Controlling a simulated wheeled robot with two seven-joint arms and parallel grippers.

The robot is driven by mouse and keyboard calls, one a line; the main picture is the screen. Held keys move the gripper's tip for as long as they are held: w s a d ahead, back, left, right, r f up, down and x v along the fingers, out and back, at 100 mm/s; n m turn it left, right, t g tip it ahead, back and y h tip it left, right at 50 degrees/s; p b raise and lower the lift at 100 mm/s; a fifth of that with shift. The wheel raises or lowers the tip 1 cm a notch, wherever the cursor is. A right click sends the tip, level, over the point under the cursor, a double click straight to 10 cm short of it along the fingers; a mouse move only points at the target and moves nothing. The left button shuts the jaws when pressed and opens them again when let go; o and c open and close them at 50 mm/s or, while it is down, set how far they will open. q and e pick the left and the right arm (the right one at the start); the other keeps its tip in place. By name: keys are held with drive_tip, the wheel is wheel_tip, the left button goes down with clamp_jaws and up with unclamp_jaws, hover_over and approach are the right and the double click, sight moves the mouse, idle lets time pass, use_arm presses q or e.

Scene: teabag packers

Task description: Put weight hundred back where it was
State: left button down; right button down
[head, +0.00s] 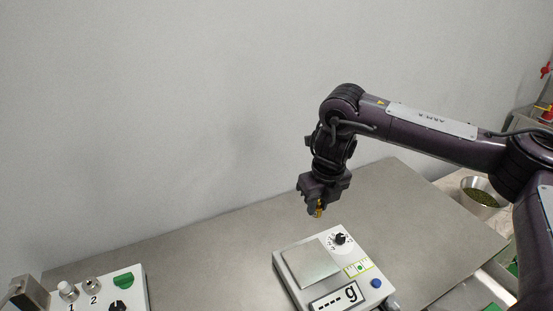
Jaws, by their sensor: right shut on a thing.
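My right gripper (314,212) hangs down from the arm that comes in from the right. It is shut on a small brass weight (318,209), taken to be weight hundred. Its fingers hide part of the weight, and no marking can be read. The gripper holds it in the air above the table, a little behind the scale (376,283) in the picture. The scale's square metal plate (312,264) is empty and its display (334,298) shows dashes. My left gripper is not in view.
The grey metal table (190,260) is clear left of the scale. A white control box (133,280) with knobs, a green button and labels 1 and 2 stands at the lower left. A metal bowl of green leaves (482,191) is at the right. A wall (150,110) rises behind.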

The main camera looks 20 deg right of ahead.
drive_tip(key=s+a+n+g+b, duration=0.1)
drive_tip(key=s+a+n, duration=0.2)
drive_tip(key=n, duration=1.4)
drive_tip(key=s+a+f+n+g+b, duration=0.1)
drive_tip(key=s+a+n+g, duration=0.1)
drive_tip(key=n, duration=1.5)
drive_tip(key=shift+s+a+n+g, duration=0.3)
drive_tip(key=shift+s+a, duration=0.5)
drive_tip(key=shift+a, duration=0.15)
